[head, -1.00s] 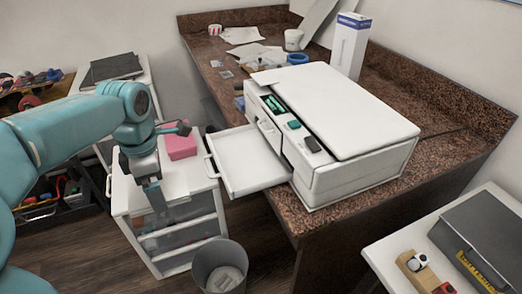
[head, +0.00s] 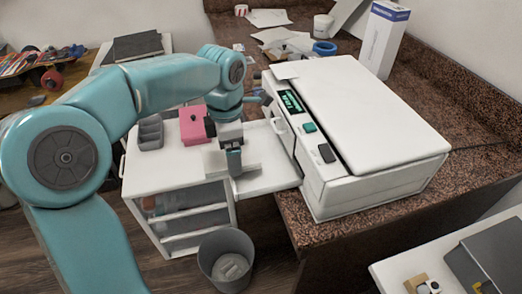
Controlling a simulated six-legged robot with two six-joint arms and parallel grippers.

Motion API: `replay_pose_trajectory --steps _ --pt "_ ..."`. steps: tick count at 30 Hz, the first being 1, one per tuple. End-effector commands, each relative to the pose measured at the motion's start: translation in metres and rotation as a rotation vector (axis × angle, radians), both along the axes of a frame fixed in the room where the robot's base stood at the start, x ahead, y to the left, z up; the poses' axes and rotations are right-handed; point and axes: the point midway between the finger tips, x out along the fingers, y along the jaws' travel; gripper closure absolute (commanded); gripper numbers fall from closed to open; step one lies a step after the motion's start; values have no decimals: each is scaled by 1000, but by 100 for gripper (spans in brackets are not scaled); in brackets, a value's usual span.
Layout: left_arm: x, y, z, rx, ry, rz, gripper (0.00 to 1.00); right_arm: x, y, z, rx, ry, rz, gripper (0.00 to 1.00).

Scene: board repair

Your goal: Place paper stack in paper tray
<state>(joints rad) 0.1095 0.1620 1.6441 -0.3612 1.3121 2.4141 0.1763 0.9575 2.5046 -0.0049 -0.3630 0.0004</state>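The paper stack (head: 213,164) is a flat cream-white block in the head view, at the right edge of the white cabinet top. My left gripper (head: 234,164) comes down over it from above and appears shut on it, with the fingertips partly blending into the stack. The paper tray (head: 275,170) is a white drawer pulled out from the left side of the white printer (head: 365,125). The stack and gripper overlap the tray's left end in the picture and hide part of it. My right gripper is not in view.
The white cabinet (head: 150,180) holds a pink box (head: 193,126) and a grey organizer (head: 151,132). A grey waste bin (head: 226,262) stands below the tray. The printer sits on a brown granite counter (head: 292,215). A tall white box (head: 383,40) stands behind it.

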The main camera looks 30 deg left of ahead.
Motion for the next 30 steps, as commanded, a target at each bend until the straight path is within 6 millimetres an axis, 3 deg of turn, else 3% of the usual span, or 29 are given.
replay_pose_trajectory --steps 6,14,19,30 --pt "38 -31 1 0 0 -1 45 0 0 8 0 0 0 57" --pt "57 -45 -2 0 1 0 45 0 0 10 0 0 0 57" --pt "56 -43 -33 1 3 1 45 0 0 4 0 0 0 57" --pt "56 -43 -39 0 0 1 45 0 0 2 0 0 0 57"
